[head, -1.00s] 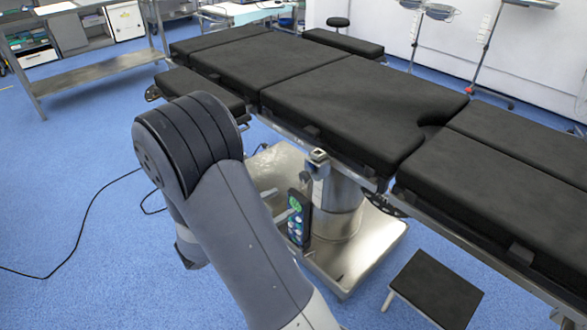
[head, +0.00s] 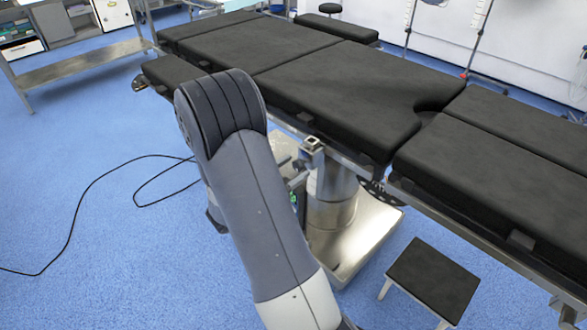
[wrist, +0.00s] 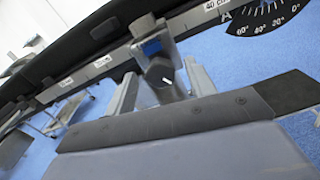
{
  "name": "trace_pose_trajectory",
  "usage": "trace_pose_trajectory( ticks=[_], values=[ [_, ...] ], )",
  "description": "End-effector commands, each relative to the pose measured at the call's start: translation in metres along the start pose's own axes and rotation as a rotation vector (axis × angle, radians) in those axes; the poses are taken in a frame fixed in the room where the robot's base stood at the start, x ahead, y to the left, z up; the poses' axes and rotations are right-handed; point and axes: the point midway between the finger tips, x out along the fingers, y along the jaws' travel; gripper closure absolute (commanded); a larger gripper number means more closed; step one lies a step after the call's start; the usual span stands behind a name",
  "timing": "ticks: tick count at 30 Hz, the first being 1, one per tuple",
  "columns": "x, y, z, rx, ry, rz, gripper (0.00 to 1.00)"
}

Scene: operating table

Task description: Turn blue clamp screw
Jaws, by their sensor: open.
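The clamp (wrist: 152,47) with a blue face sits on the table's side rail in the wrist view, near the upper middle. Its screw has a dark grey knob (wrist: 158,74) with a small white mark, pointing toward the camera. My gripper (wrist: 160,88) is open, with one light grey finger to each side of the knob. The fingers look apart from it; the exact gap is hard to tell. In the head view the clamp (head: 312,147) shows as a small metal block on the rail, right of my arm.
The black-padded operating table (head: 340,85) runs across the head view above a metal base (head: 365,240). A black step stool (head: 434,278) stands at the lower right. A cable (head: 95,190) lies on the open blue floor at left. A steel side table (head: 80,65) stands back left.

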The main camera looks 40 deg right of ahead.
Motion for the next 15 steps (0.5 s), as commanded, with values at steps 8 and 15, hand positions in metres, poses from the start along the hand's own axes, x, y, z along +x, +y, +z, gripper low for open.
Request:
trace_pose_trajectory(
  ticks=[8,15],
  values=[
    [0.0078,-0.0001,0.0000,-0.001,0.000,0.001,0.48],
    [0.0075,-0.0001,-0.0001,-0.001,0.000,0.001,0.56]
  ],
)
